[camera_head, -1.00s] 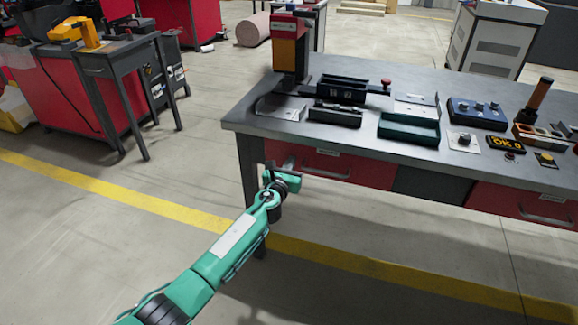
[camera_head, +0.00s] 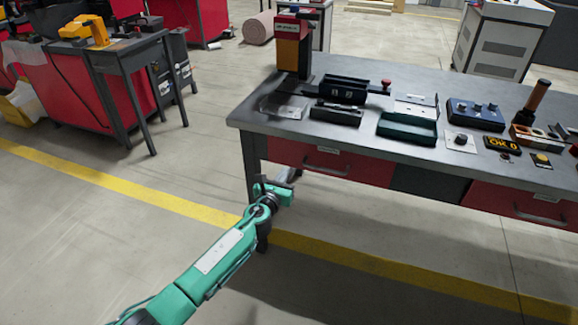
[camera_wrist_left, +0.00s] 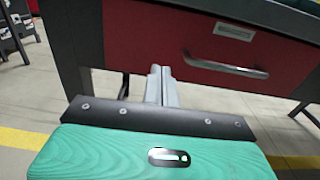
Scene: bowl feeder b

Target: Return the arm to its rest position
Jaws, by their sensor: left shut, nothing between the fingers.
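My left arm comes in from the bottom left of the head view. My left gripper (camera_head: 289,176) is in front of the workbench (camera_head: 240,117), below its top and near the left end of the red drawer (camera_head: 330,163). In the left wrist view its fingers (camera_wrist_left: 161,84) are shut together with nothing between them. They point toward the bench front, apart from the drawer handle (camera_wrist_left: 226,66). My right gripper is not in view.
On the bench stand an orange and black device (camera_head: 293,45), a dark green tray (camera_head: 407,128), a blue box (camera_head: 475,113) and several small parts. A dark side table (camera_head: 115,47) with a yellow tool (camera_head: 84,30) stands at left. The floor between is clear.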

